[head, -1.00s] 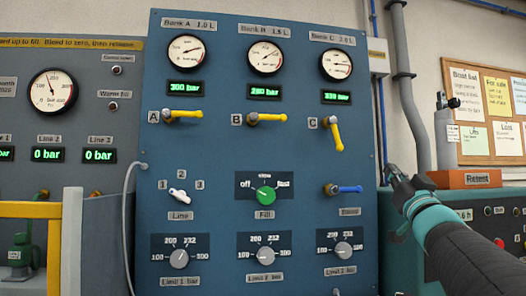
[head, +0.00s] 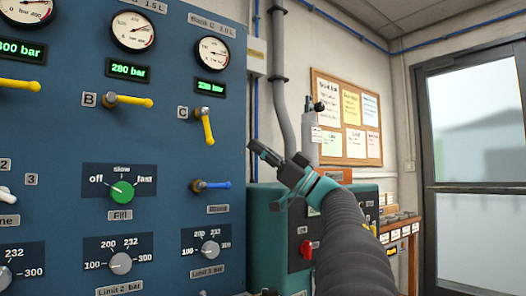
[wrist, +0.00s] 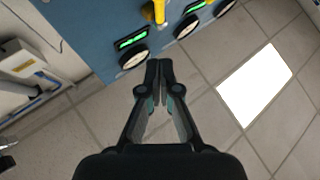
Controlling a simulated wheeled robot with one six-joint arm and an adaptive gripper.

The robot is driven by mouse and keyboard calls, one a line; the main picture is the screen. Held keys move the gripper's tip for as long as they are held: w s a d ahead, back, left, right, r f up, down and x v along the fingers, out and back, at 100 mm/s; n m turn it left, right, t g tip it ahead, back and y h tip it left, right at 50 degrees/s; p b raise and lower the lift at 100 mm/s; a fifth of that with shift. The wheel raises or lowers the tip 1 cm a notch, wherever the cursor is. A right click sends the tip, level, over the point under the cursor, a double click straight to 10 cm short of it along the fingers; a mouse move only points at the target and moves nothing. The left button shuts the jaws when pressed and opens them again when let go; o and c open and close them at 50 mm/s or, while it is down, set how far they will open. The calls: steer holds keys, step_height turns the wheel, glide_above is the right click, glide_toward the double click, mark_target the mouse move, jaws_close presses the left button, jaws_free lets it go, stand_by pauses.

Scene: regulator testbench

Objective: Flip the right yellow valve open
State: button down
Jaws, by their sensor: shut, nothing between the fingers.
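The right yellow valve (head: 206,126), beside the label C, has its lever pointing down and slightly right on the blue panel. My gripper (head: 254,148) is to the right of this lever, just beyond the panel's right edge in the picture, and apart from the lever. In the wrist view my gripper (wrist: 159,66) has its fingers together with nothing between them.
Valve B (head: 130,101) has a yellow lever pointing right. A blue lever (head: 212,185) sits below valve C. The green Fill knob (head: 122,192) and the limit knob (head: 210,249) are nearby. A teal cabinet (head: 270,230) stands right of the panel, behind my arm.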

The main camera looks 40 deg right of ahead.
mark_target(206, 127)
steer(key=w+a+r, duration=0.1)
steer(key=w+a, duration=0.1)
steer(key=w+a+r, duration=0.1)
steer(key=w+a, duration=0.1)
steer(key=w+a+r+p, duration=0.1)
steer(key=w+a, duration=0.1)
steer(key=w, duration=0.1)
steer(key=shift+r, duration=0.1)
steer(key=m+t+b, duration=0.1)
steer(key=a+m+t+h, duration=0.1)
steer(key=shift+s+a+f+m+b, duration=0.1)
steer(key=shift+f+m+b, duration=0.2)
steer(key=shift+f+b, duration=0.1)
steer(key=m+t+h, duration=0.1)
steer(key=m+t+h+b, duration=0.1)
steer(key=m+t, duration=0.1)
steer(key=shift+a, duration=0.35)
steer(key=shift+d, duration=0.1)
